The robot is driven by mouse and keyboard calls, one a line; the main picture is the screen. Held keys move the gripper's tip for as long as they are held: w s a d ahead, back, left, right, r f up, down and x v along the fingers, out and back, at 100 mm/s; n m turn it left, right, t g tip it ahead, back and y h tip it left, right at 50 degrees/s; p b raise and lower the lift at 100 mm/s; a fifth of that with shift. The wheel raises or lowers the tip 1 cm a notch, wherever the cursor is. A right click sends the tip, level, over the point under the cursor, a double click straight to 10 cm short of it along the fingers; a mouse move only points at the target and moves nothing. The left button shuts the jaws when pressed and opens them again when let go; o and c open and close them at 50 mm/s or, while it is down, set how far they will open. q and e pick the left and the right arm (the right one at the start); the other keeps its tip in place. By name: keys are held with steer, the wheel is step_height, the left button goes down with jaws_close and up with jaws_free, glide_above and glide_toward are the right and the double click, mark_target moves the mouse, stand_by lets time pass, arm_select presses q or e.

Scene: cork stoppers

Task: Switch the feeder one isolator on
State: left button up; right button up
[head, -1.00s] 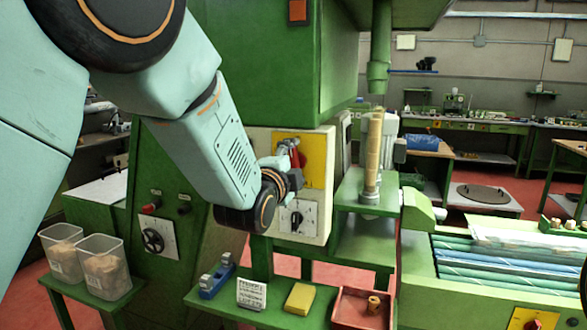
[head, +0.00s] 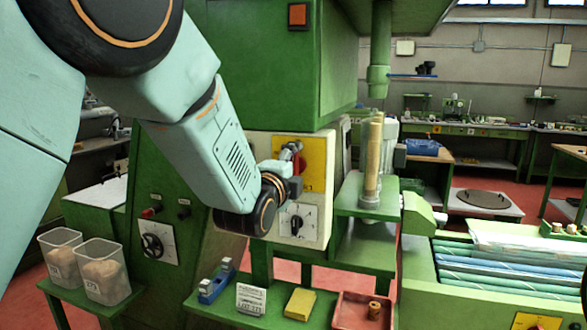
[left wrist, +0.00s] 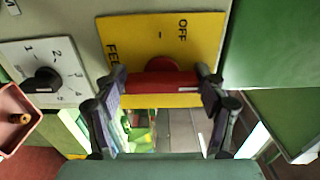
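The feeder one isolator is a yellow plate (left wrist: 190,30) with a red rotary handle (left wrist: 163,87), on a pale cabinet. Its plate also shows in the head view (head: 314,176). In the left wrist view "OFF" and part of "FEE…" can be read, turned with the picture. My left gripper (left wrist: 161,85) has one finger at each end of the red handle, apparently touching both ends. In the head view my left gripper (head: 290,165) covers part of the plate and handle. The handle's exact pointing is hard to read. My right gripper is not in view.
A white plate with a black numbered knob (head: 296,222) sits just below the isolator. A green bench below holds a blue tape dispenser (head: 217,281), a card (head: 251,298), a yellow block (head: 300,304) and a red tray (head: 345,312). A cork column (head: 373,160) stands right.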

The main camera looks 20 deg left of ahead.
arm_select(q)
steer(key=o, duration=0.4)
steer(key=shift+s+d, duration=0.1)
steer(key=shift+s, duration=0.05)
steer(key=shift+c, duration=0.2)
steer(key=shift+r, duration=0.1)
steer(key=s, duration=1.2)
steer(key=shift+a, duration=0.3)
steer(key=shift+w, duration=0.25)
steer(key=w, duration=1.1)
steer(key=shift+w+d, duration=0.2)
steer(key=shift+w, duration=0.2)
